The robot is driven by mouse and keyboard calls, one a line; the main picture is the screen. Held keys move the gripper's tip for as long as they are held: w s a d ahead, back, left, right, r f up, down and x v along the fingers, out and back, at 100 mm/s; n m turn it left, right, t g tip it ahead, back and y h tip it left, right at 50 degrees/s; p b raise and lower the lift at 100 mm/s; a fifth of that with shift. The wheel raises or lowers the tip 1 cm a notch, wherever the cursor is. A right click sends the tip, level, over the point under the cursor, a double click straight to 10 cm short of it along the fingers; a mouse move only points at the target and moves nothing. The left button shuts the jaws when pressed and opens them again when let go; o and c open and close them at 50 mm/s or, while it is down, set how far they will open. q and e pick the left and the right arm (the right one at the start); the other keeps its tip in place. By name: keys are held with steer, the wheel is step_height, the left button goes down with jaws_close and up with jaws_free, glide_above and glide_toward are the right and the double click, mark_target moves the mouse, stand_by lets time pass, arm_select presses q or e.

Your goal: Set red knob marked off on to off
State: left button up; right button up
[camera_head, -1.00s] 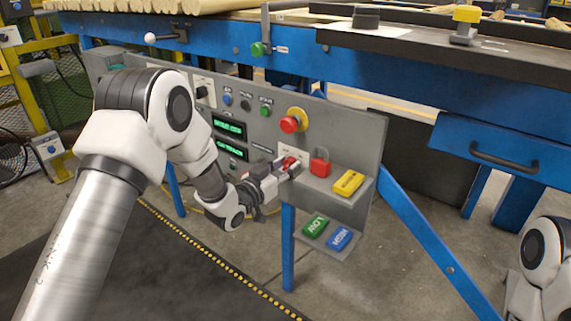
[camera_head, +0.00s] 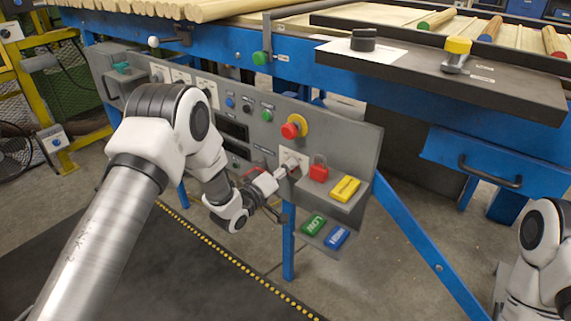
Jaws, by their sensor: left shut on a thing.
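The grey control panel (camera_head: 350,150) hangs below the blue bench. A pale switch plate (camera_head: 297,154) sits on it, under the red emergency button (camera_head: 292,130) with its yellow collar. My left gripper (camera_head: 287,169) is at this plate, its fingers shut on the red knob. The fingers hide nearly all of the knob, so its pointer and marks cannot be read. Two display windows, the upper one (camera_head: 233,129) clearly seen, are dark. My right arm shows at the right edge, but its gripper is out of view.
A red padlock (camera_head: 319,169) and a yellow block (camera_head: 345,188) sit on a small shelf right beside the gripper. Green LOW (camera_head: 313,224) and blue HIGH (camera_head: 337,237) blocks lie on a lower ledge. A blue brace (camera_head: 420,240) slants down at right.

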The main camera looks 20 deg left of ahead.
arm_select(q)
steer(key=n+p, duration=0.1)
steer(key=n, duration=0.2)
steer(key=shift+n, duration=0.3)
steer(key=shift+f+n+p, duration=0.1)
steer(key=shift+n+p, duration=0.5)
steer(key=shift+n, duration=0.5)
steer(key=o, duration=1.1)
steer(key=shift+o, duration=0.2)
steer(key=v, duration=1.2)
